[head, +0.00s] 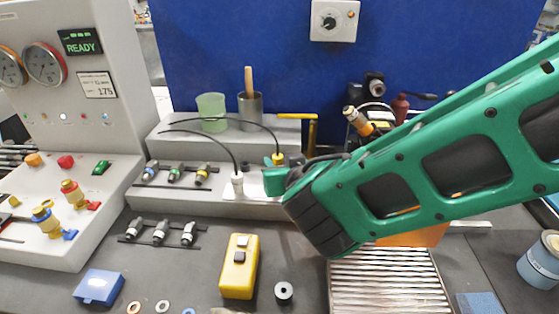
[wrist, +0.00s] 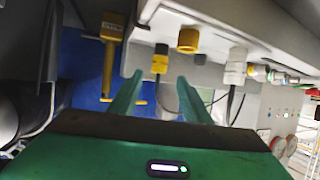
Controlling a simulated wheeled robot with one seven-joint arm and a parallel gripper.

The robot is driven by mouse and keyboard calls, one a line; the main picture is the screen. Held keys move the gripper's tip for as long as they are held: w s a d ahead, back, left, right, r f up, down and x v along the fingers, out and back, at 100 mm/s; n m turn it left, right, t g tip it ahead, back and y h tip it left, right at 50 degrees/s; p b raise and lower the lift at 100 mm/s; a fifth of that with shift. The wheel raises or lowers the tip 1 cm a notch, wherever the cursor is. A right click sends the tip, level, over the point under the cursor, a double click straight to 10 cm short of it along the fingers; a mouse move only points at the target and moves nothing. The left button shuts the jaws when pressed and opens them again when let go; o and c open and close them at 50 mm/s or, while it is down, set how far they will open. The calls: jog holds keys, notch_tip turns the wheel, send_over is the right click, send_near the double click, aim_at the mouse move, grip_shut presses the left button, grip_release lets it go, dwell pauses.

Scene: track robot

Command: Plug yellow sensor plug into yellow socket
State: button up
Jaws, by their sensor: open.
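The yellow sensor plug (head: 277,159) shows in the head view just above my gripper's fingertip, with a black cable arching left from it. In the wrist view the yellow plug (wrist: 160,63) has a dark end and lies between and just beyond the two green fingertips. My gripper (wrist: 160,85) is open, and I see no finger contact with the plug. A yellow cylindrical fitting (wrist: 188,40), which looks like the yellow socket, sits against the pale surface, right of the plug in the wrist view. In the head view my arm hides that spot.
A white plug (head: 237,184) with a black cable stands left of my gripper; it also shows in the wrist view (wrist: 235,67). A yellow lever (head: 311,133) rises close behind. A green cup (head: 211,112) and a grey cup (head: 250,109) stand on the ledge. A yellow box (head: 239,266) lies in front.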

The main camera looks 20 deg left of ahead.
aim_at(279, 158)
jog(key=x, duration=0.5)
jog(key=shift+d, duration=0.2)
grip_shut()
jog(key=shift+r, duration=0.1)
